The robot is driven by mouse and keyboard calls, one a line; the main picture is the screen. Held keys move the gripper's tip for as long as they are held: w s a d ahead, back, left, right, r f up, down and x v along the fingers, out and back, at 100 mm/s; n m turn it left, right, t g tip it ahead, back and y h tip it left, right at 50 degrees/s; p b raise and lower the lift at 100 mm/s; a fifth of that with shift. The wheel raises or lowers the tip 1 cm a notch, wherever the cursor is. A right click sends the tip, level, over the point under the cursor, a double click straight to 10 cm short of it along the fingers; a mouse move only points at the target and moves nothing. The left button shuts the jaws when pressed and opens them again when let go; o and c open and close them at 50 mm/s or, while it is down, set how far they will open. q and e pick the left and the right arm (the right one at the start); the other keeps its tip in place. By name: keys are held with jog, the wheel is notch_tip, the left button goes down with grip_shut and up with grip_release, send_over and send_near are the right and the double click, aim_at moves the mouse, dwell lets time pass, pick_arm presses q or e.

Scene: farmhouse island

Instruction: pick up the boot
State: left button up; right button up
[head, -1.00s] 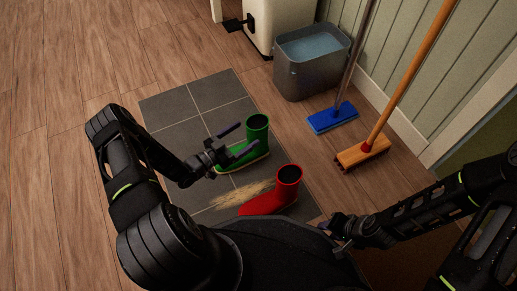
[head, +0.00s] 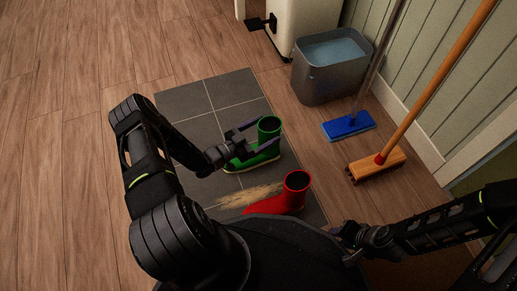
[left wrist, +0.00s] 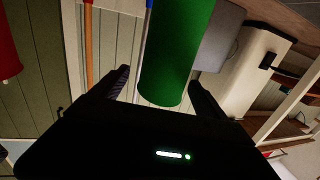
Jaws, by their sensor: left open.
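A green boot (head: 268,127) stands upright on the grey tiles, toe to the left. My left gripper (head: 268,135) is open, with one finger on either side of the green boot's shaft. In the left wrist view, the green shaft (left wrist: 175,55) lies between the two fingers (left wrist: 160,90), with a gap visible at the left finger. A red boot (head: 295,188) stands nearer to me on the tiles, its toe partly hidden by my body. It also shows at the left edge of the left wrist view (left wrist: 8,50). My right gripper (head: 345,236) is low at the right, away from both boots.
A grey bucket of water (head: 325,72), a blue mop head (head: 348,126) and an orange broom head (head: 378,165) stand right of the tiles (head: 195,105) by the wall. A straw-coloured patch (head: 248,195) lies between the boots. The wooden floor at left is clear.

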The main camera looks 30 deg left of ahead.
aim_at(276, 123)
pick_arm(q)
jog(key=shift+w+d+f+b, duration=0.1)
jog(key=shift+w+d+b, duration=0.05)
jog(key=shift+w+b, duration=0.25)
jog(key=b+x, duration=0.1)
jog(key=x, duration=0.2)
jog(key=shift+w+b, duration=0.3)
jog(key=shift+w+d, duration=0.2)
jog(key=shift+w, duration=0.15)
jog(key=shift+c, duration=0.5)
grip_shut()
